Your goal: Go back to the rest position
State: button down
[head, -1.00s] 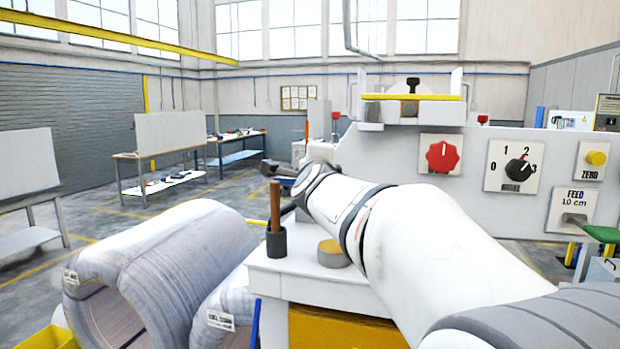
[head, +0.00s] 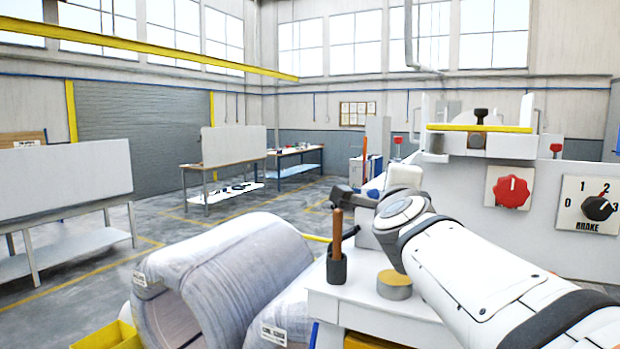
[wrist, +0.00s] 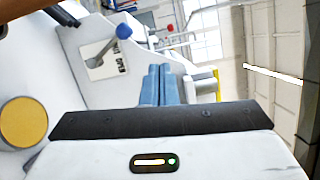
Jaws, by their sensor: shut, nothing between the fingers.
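My gripper (wrist: 157,70) shows in the wrist view as two blue-grey fingers side by side, shut with nothing between them. It points towards the grey-white machine, with no contact visible. In the head view my white arm reaches in from the lower right over the white stand (head: 325,299). My fingers are not clear there, as they are far off and partly behind the wrist.
A dark cup with a wooden handle (head: 337,268) and a yellow-topped roll (head: 394,284) stand close beside my arm. Wrapped coils (head: 220,275) lie at the left. The machine panel has a red knob (head: 512,191) and a brake knob (head: 597,208). Open floor lies beyond.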

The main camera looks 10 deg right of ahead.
jog(key=shift+s+a, duration=0.25)
jog(key=shift+s, duration=0.3)
jog(key=s+a+f+n+g+y+b, duration=0.1)
jog(key=s+a+f+n+g+y, duration=0.15)
jog(key=a+f+n, duration=0.4)
jog(key=s+a+f+n+g+y+b, duration=0.1)
jog(key=f+n+g+y, duration=0.2)
jog(key=f, duration=0.6)
jog(key=s+a+f+n+g+y+b, duration=0.1)
jog(key=s+a+f+n+y, duration=0.2)
jog(key=f+n, duration=0.35)
jog(key=s+f+n+g+h+b, duration=0.1)
jog(key=s+f+n+g+h, duration=0.1)
jog(key=s+f+n+g, duration=0.5)
jog(key=s+f, duration=0.5)
jog(key=f, duration=0.4)
jog(key=shift+s+d+b, duration=0.2)
jog(key=shift+d+b, duration=0.05)
jog(key=shift+b, duration=0.1)
jog(key=shift+g, duration=0.25)
